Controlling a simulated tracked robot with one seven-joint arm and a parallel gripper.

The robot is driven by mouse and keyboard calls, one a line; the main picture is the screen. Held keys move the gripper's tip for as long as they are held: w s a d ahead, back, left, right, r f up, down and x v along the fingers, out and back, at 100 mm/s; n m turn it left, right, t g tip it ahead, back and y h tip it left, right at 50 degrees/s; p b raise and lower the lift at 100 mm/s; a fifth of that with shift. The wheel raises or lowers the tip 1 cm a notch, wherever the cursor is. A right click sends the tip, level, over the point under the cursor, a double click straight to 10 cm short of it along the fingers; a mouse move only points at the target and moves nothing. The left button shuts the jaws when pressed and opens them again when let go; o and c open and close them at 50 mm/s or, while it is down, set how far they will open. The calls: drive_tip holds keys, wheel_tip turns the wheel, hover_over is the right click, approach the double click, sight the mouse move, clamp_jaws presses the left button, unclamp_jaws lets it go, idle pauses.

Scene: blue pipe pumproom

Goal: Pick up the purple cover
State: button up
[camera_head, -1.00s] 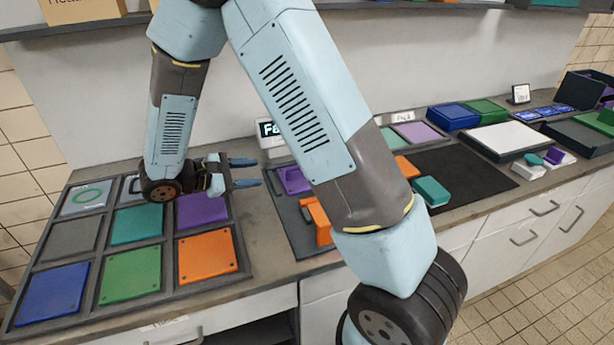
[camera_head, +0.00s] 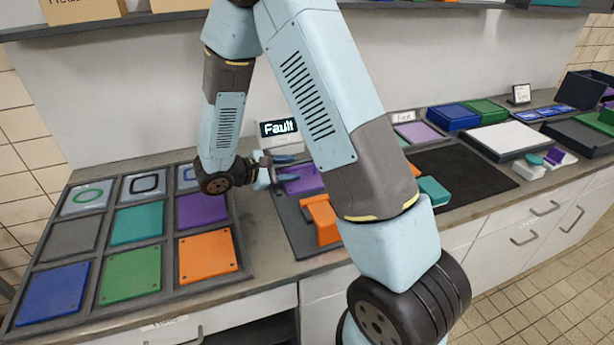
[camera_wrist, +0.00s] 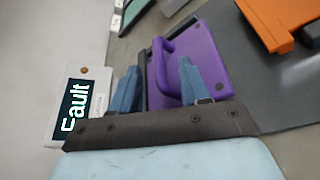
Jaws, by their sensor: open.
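The purple cover (camera_head: 303,184) is a flat plate lying on the dark mat below the "Fault" display, partly hidden by my gripper and arm in the head view. In the wrist view the purple cover (camera_wrist: 213,60) shows a raised loop handle (camera_wrist: 164,68) along its left side. In the wrist view my gripper (camera_wrist: 160,66) has one finger on each side of the handle in the picture. I cannot tell the height gap.
An orange block-shaped part (camera_head: 321,218) stands on the mat near the cover. The "Fault" display (camera_head: 279,130) is close behind my gripper. A rack (camera_head: 170,283) of coloured plates, including a purple one (camera_head: 203,209), is on the left. Bare counter (camera_head: 257,235) lies between.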

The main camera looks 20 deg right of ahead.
drive_tip(key=shift+x, duration=1.05)
drive_tip(key=shift+c, duration=0.4)
clamp_jaws()
